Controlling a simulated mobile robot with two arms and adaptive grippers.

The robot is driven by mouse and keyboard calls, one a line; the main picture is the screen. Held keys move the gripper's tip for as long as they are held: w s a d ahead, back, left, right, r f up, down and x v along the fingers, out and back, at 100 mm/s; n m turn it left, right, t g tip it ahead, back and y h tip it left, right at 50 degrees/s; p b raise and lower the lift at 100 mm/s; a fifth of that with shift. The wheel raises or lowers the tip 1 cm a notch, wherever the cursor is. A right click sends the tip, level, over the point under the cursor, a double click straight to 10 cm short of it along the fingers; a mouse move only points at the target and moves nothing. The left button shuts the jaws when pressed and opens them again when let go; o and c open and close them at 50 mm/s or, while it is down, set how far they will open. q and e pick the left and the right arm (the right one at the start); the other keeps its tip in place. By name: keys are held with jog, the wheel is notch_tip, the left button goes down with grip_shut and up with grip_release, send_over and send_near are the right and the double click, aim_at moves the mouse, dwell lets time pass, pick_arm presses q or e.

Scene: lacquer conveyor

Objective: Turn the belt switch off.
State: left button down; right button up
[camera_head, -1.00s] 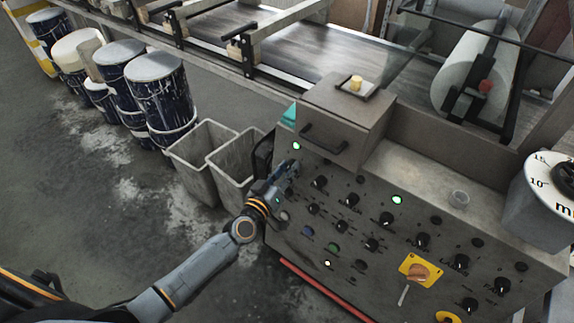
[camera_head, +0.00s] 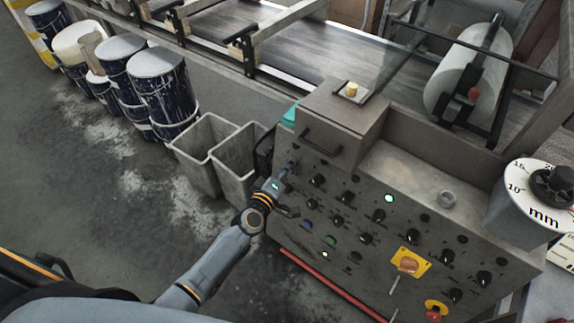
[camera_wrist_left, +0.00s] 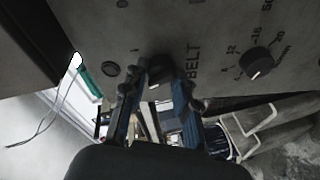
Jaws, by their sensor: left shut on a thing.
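The belt switch is a dark knob (camera_wrist_left: 159,71) beside the word BELT on the grey control panel (camera_head: 300,232). My left gripper (camera_head: 287,172) reaches the panel's upper left part from below left. In the left wrist view, its blue fingers (camera_wrist_left: 160,82) stand on both sides of the belt knob and are shut on it. The fingers partly cover the knob, so its exact setting is hard to read. My right gripper is not in view.
Other dark knobs, a lit green lamp (camera_head: 389,198) and a yellow-plated switch (camera_head: 409,263) share the panel. A grey box with a handle (camera_head: 321,142) juts out above. Grey bins (camera_head: 206,146) and paint drums (camera_head: 160,88) stand left. The conveyor belt (camera_head: 330,65) runs behind.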

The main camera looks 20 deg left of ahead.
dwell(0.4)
pick_arm(q)
jog(key=c, duration=1)
grip_release()
jog(key=shift+c, duration=0.2)
jog(key=v, duration=1.2)
jog(key=shift+f, duration=0.1)
jog(key=s+f+m+g, duration=0.35)
jog(key=s+f, duration=0.25)
jog(key=f, duration=0.7)
jog(key=s+f+m+g, duration=0.35)
jog(key=s+f, duration=0.25)
jog(key=f, duration=0.6)
jog(key=s+a+f+m+g+y, duration=0.1)
jog(key=s+f+m+g, duration=0.1)
jog(key=s+f, duration=0.3)
jog(key=s+a+f+m+g, duration=0.2)
jog(key=s+f, duration=0.3)
jog(key=s, duration=0.8)
jog(key=s+a+f+m+g+y, duration=0.1)
jog(key=s+f+g, duration=0.3)
jog(key=s, duration=0.5)
notch_tip(320, 180, down, 2)
jog(key=shift+a+f+m+y, duration=0.1)
jog(key=shift+a+m+y, duration=0.2)
jog(key=shift+m, duration=0.6)
